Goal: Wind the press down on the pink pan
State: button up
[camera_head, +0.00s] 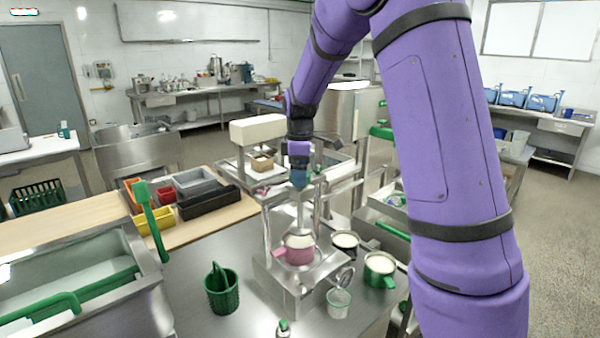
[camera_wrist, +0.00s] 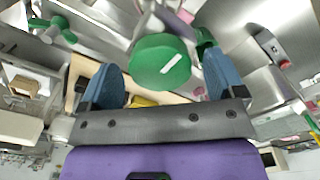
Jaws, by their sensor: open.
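The pink pan (camera_head: 300,256), with pale contents, sits on the base of the steel press (camera_head: 268,231) on the metal bench. The press's uprights rise around and behind it. My gripper (camera_head: 300,183) is above the pan at the top of the press. In the wrist view my gripper (camera_wrist: 162,80) has its two blue fingers apart. A round green knob with a white stripe (camera_wrist: 162,62) shows between and beyond the fingers; no contact is visible. My gripper hides most of the press top in the head view, and the pan is not clearly seen in the wrist view.
A dark-handled pan (camera_head: 345,241) and a green pan (camera_head: 380,269) stand right of the press. A clear cup (camera_head: 339,303) is in front, a green basket (camera_head: 221,291) front left. A green upright handle (camera_head: 152,225) and coloured bins (camera_head: 154,221) are further left.

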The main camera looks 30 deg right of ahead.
jog(key=shift+f, duration=0.1)
jog(key=c, duration=0.9)
